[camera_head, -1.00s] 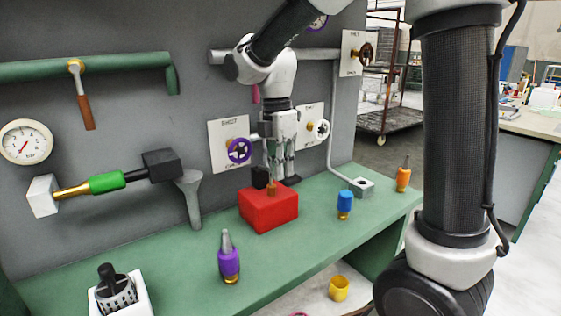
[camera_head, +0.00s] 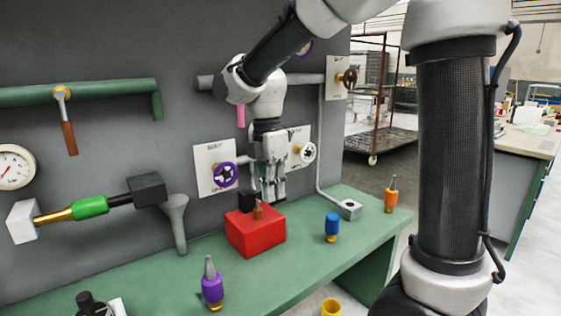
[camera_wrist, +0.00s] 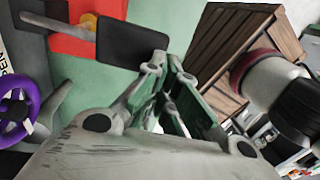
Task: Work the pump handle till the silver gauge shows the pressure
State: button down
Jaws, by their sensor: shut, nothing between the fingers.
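The red pump box (camera_head: 255,235) stands on the green bench. A black block (camera_head: 247,200) and a brown peg (camera_head: 257,212) show on its top. In the wrist view the red box (camera_wrist: 72,44) carries a grey lever (camera_wrist: 58,25) with a broad black grip (camera_wrist: 120,42), which looks like the pump handle. My gripper (camera_head: 273,198) is shut and empty, pointing down just behind and right of the handle; its fingers also show in the wrist view (camera_wrist: 176,75). Contact with the grip cannot be told. A pale-rimmed gauge (camera_head: 14,167) is on the wall at far left; its reading is too small to tell.
Purple (camera_head: 222,176) and white (camera_head: 304,153) valve wheels sit on the wall behind my gripper. A green-gripped lever (camera_head: 90,207) juts from the wall at left.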

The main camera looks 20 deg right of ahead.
notch_tip(320, 180, up, 9)
jog(key=s, duration=0.1)
jog(key=shift+s+d+f, duration=0.15)
jog(key=shift+s, duration=0.15)
jog(key=shift+f, duration=0.1)
dwell(1.0)
jog(key=w+a+r, duration=0.2)
jog(key=w+r, duration=0.3)
jog(key=w, duration=0.1)
jog(key=shift+w+r, duration=0.25)
jog(key=f, duration=0.4)
jog(key=s+f, duration=0.1)
jog(key=f, duration=0.4)
jog(key=s+f, duration=0.1)
jog(key=f, duration=0.4)
jog(key=shift+d, duration=0.35)
